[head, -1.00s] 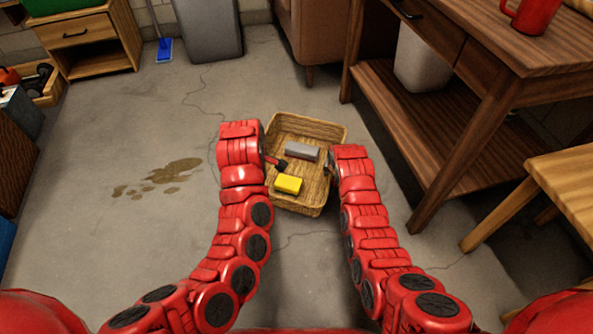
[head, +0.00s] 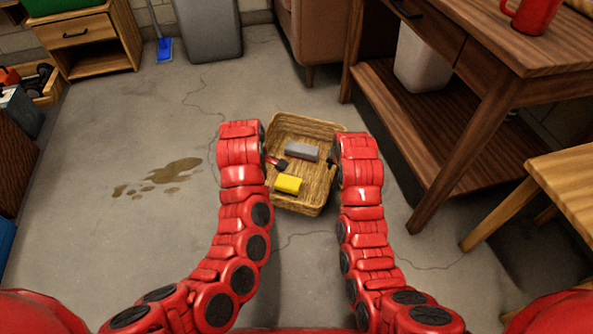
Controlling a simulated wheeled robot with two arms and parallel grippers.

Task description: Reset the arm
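My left arm comes in from the lower left, and my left gripper (head: 270,155) points at the left side of a wicker basket (head: 318,200). My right arm comes in from the lower right, and my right gripper (head: 333,167) is a small dark shape at the basket's right side. Both grippers are mostly hidden behind my red wrists, so their fingers cannot be made out. In the basket lie a grey block (head: 302,151), a yellow block (head: 288,184) and a small red and black item (head: 277,163) close to the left gripper.
A wooden desk (head: 420,120) with a low shelf stands at the right, with a red mug (head: 533,15) on top. A wooden stool (head: 565,185) is nearer. A cabinet (head: 85,40) and grey bin (head: 208,30) stand at the back. The floor at left is open, with a brown stain (head: 175,170).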

